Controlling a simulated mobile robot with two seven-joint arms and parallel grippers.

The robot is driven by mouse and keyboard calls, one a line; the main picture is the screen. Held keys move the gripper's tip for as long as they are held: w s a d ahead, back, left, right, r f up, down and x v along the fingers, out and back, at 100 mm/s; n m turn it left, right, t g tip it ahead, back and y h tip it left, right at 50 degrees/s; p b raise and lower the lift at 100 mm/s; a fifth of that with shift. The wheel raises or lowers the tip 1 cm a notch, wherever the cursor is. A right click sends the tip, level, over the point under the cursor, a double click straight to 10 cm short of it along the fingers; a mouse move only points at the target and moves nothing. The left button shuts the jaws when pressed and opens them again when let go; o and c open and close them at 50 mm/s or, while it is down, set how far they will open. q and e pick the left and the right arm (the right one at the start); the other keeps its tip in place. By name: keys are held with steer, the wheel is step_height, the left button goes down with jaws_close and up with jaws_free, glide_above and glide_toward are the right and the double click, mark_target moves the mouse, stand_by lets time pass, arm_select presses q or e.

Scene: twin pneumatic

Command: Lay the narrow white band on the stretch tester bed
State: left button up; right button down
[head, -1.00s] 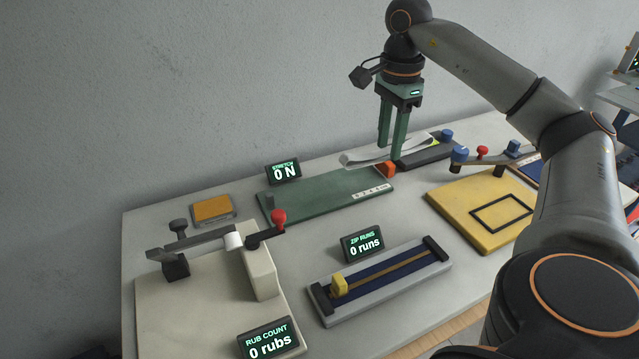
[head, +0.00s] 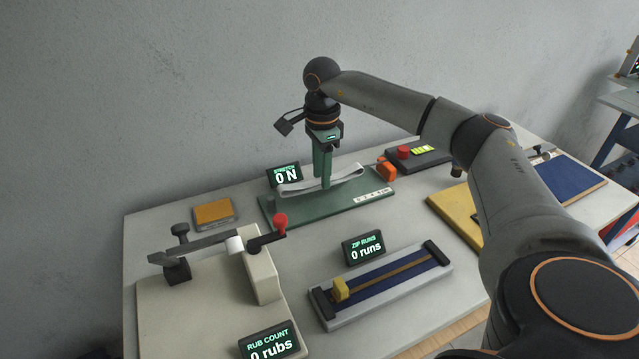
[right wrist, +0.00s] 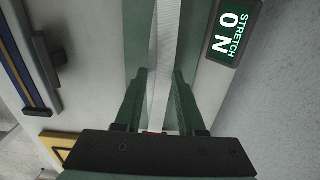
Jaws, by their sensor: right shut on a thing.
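In the right wrist view the band (right wrist: 168,40) runs between the fingers of my right gripper (right wrist: 160,75), in line with the green bed (right wrist: 138,50). The fingertips hide part of the band in the head view. My left gripper is not in view.
The stretch display (head: 285,174) stands close behind the bed, reading 0 N. An orange block (head: 386,169) sits at the bed's right end. The zip tester (head: 400,285) and rub tester (head: 262,275) stand in front. An orange pad (head: 212,211) lies to the left.

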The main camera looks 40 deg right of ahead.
mark_target(320, 181)
steer(key=shift+w+a+f, duration=0.1)
steer(key=shift+w+f, duration=0.1)
steer(key=shift+f, duration=1.6)
steer(key=shift+f, duration=0.1)
steer(key=c, duration=0.5)
jaws_free()
step_height(320, 181, up, 12)
